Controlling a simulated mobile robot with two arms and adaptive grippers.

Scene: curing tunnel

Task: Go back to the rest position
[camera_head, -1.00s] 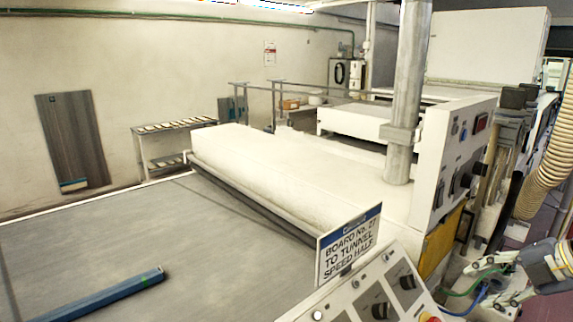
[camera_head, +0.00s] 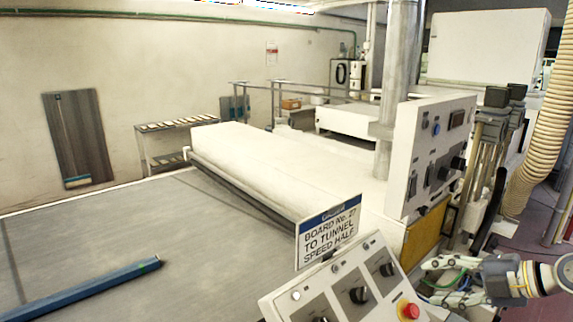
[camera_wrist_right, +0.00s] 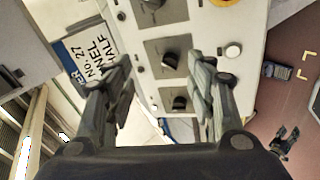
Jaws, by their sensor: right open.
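My right gripper (camera_head: 436,281) is at the lower right in the head view, just right of the control panel (camera_head: 338,276) with its black knobs and red button. It is open and holds nothing. In the right wrist view my right gripper (camera_wrist_right: 160,90) has its two fingers spread, with the panel's knobs (camera_wrist_right: 168,58) showing between and beyond them. The sign reading "Board No. 27 to tunnel speed half" (camera_head: 329,231) stands behind the panel, and part of the sign (camera_wrist_right: 95,58) shows beside the left finger. My left gripper is not in view.
A grey conveyor bed (camera_head: 150,235) fills the left, with a blue bar (camera_head: 85,288) on it. A white tunnel housing (camera_head: 270,170) lies behind. A second control box (camera_head: 432,150) and a ribbed hose (camera_head: 548,110) stand right. Reddish floor shows at the far right.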

